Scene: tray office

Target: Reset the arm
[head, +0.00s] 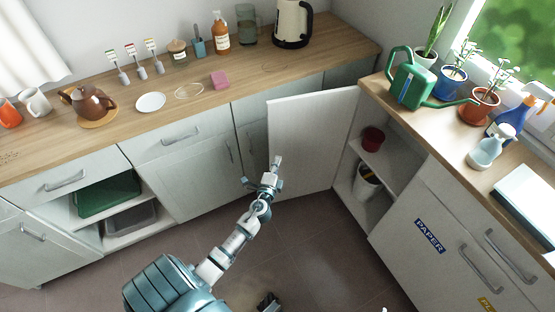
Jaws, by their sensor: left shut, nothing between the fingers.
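My left gripper (276,162) is at the end of my left arm, which reaches up from the bottom of the head view. Its fingers are shut and hold nothing. It shows in front of an open white cabinet door (306,150) near the corner of the counters. I cannot tell whether it touches the door. My right gripper is not clearly in view; only a small dark part shows at the bottom edge.
The open corner cabinet holds a red pot (372,139) and a white bucket (366,183). A wooden counter (215,97) carries a teapot (88,103), a pink sponge (220,79) and a kettle (292,24). A green watering can (413,82) stands right. Floor (320,240) is clear.

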